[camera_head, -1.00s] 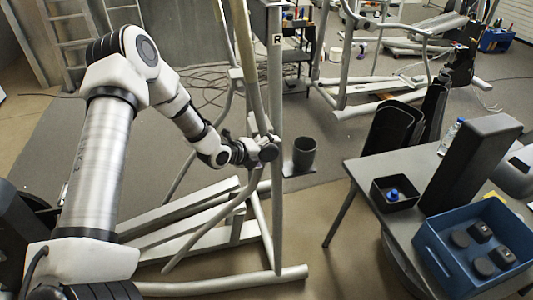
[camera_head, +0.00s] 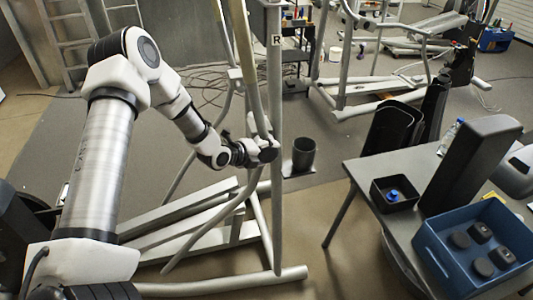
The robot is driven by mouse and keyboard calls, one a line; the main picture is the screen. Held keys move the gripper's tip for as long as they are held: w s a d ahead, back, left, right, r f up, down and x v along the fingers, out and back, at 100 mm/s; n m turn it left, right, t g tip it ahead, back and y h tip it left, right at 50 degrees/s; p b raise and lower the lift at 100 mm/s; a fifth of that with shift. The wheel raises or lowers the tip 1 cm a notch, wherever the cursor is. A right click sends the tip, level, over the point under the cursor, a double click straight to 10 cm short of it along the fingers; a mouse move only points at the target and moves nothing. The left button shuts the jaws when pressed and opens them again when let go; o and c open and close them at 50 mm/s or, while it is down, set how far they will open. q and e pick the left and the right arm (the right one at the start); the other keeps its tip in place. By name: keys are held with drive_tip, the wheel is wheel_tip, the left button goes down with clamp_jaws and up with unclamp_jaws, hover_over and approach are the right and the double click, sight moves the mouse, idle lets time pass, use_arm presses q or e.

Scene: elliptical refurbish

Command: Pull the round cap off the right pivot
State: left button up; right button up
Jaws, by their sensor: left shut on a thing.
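My left gripper (camera_head: 262,152) is at the pivot on the right upright (camera_head: 276,100) of the elliptical, the upright that bears an "R" label. Its jaws are shut on a dark round cap at the pivot. The cap is mostly hidden by the fingers, and I cannot tell whether it is still seated on the pivot. My right gripper is not in view.
A grey table (camera_head: 365,172) at the right holds a blue crate (camera_head: 425,236) with several dark round and square parts, and a small black tray (camera_head: 378,203) with a blue item. A black bin (camera_head: 303,156) stands on the floor behind the upright.

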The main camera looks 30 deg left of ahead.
use_arm(q)
drive_tip(key=shift+s+d+p, duration=0.55)
drive_tip(key=shift+s+d, duration=0.4)
drive_tip(key=shift+d, duration=0.2)
drive_tip(key=shift+s+d+p, duration=0.45)
drive_tip(key=shift+s+d, duration=1.2)
drive_tip(key=shift+d, duration=0.3)
